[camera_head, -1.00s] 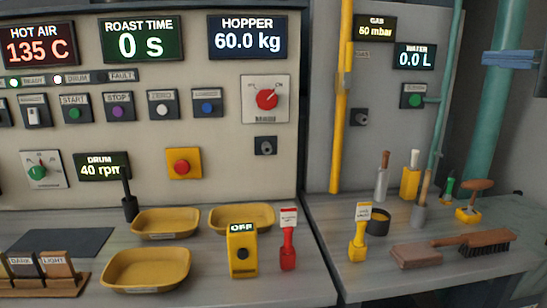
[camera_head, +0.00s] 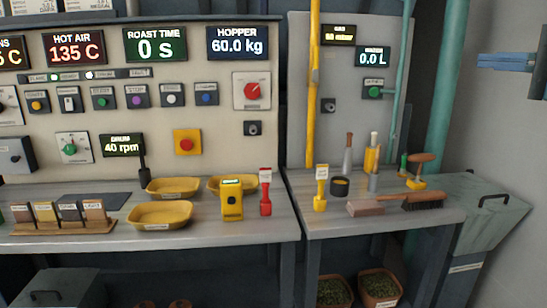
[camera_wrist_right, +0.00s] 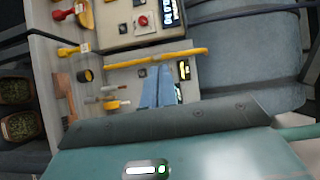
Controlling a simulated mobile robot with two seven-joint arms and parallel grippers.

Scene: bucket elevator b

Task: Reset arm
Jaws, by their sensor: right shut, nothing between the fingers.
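My right gripper (camera_head: 482,61) comes in from the right edge of the head view at the upper right, its blue fingers pointing left. It is in front of the wall beside the teal pipe, apart from the bench and its tools. In the right wrist view my right gripper (camera_wrist_right: 160,72) shows its two blue fingers lying together, with nothing between them. My left gripper is not in view.
The control panel (camera_head: 215,125) stands behind the bench. Bins of green beans (camera_head: 378,287) sit below.

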